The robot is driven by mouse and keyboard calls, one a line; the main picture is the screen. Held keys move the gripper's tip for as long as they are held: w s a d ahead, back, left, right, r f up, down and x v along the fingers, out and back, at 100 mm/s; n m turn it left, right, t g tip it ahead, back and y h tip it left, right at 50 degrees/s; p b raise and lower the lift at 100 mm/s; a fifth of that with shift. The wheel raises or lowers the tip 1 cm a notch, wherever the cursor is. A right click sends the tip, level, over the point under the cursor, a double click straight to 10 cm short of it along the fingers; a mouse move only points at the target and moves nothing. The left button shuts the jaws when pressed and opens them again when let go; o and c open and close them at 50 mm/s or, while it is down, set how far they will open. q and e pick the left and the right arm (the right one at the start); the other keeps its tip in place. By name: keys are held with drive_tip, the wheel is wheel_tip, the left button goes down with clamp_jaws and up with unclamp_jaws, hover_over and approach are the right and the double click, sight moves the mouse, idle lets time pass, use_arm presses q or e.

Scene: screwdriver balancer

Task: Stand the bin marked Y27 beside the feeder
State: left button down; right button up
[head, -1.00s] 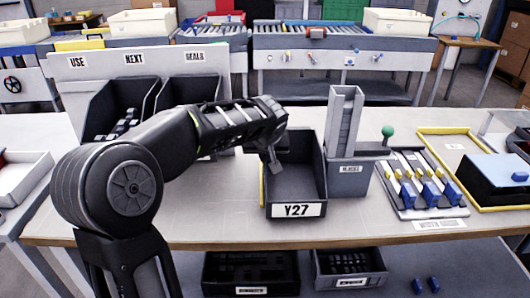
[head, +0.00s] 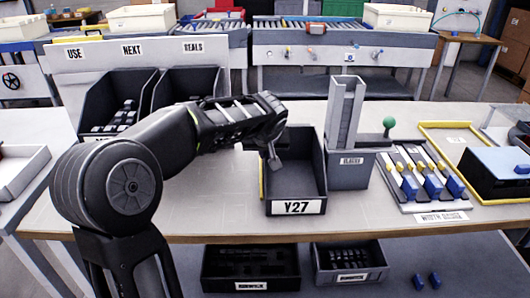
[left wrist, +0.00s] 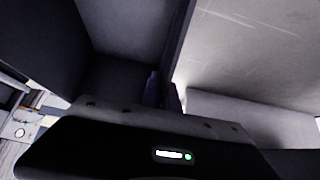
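The dark bin marked Y27 (head: 297,207) stands upright on the table, label facing the front edge. The grey feeder (head: 348,170) with its tall chute stands directly to its right; I cannot tell whether they touch. My left gripper (head: 274,160) is at the bin's left wall, with one finger visible inside. In the left wrist view the two fingers (left wrist: 163,92) are close together at the wall's top edge, shut on it. The bin's inside (left wrist: 125,35) looks empty. The outer finger is hidden in the head view. My right gripper is not in view.
A yellow strip (head: 262,180) shows along the bin's left side. A rack (head: 418,180) with blue and yellow parts lies right of the feeder, below a green knob (head: 389,123). Bins (head: 120,102) stand at the back left. The table left of the bin is clear.

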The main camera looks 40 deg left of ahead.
use_arm(q)
drive_tip(key=shift+f, duration=0.1)
idle(0.3)
drive_tip(key=c, duration=1.6)
unclamp_jaws()
drive_tip(key=shift+o, duration=0.2)
drive_tip(key=v, duration=0.7)
drive_tip(key=shift+s+d+r, duration=0.2)
drive_tip(key=shift+r, duration=0.1)
wheel_tip(320, 180, up, 7)
drive_tip(key=p, duration=0.4)
